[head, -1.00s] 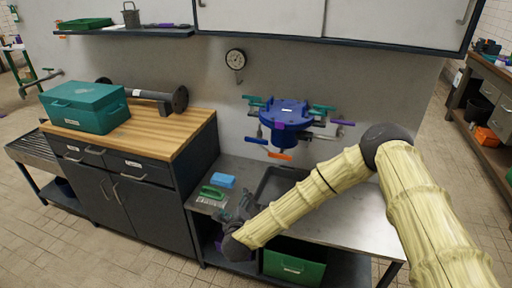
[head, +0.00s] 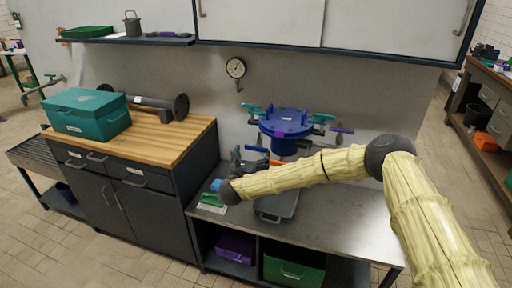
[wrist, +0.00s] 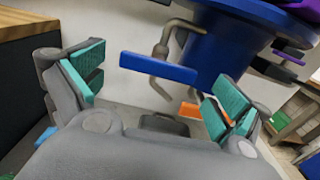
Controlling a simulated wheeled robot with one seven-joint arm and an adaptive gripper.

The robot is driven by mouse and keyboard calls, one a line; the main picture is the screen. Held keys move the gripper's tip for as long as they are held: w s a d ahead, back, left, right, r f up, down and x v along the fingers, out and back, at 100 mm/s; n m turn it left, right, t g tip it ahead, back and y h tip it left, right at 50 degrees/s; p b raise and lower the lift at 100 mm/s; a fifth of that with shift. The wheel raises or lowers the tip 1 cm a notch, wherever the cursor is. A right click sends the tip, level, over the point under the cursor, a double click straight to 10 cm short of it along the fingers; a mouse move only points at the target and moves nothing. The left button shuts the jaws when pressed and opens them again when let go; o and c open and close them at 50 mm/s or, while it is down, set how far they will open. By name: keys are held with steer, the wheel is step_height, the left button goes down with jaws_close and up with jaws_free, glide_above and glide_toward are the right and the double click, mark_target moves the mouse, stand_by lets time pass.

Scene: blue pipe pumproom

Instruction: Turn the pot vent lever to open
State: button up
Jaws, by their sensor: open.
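The blue pot (head: 286,122) is mounted against the wall above the metal bench, with several coloured levers on its pipes; its lower side also shows in the wrist view (wrist: 226,48). A blue lever (wrist: 158,67) on a bent grey pipe lies crosswise ahead of my gripper (wrist: 160,85), between the two teal-padded fingers in the picture. I see no finger touching it. My gripper (head: 246,160) is open and empty, just left of and below the pot. An orange lever (wrist: 190,110) shows beyond, near the right finger. I cannot tell which lever is the vent lever.
A grey tray (head: 276,207) and a green brush (head: 212,200) lie on the bench under my arm. Teal levers (head: 251,107) and a purple lever (head: 341,130) stick out around the pot. The wooden counter (head: 165,140) stands left. The bench's right side is clear.

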mark_target(256, 149)
steer(key=shift+p+x, duration=0.4)
steer(key=shift+x, duration=1.75)
steer(key=c, duration=0.8)
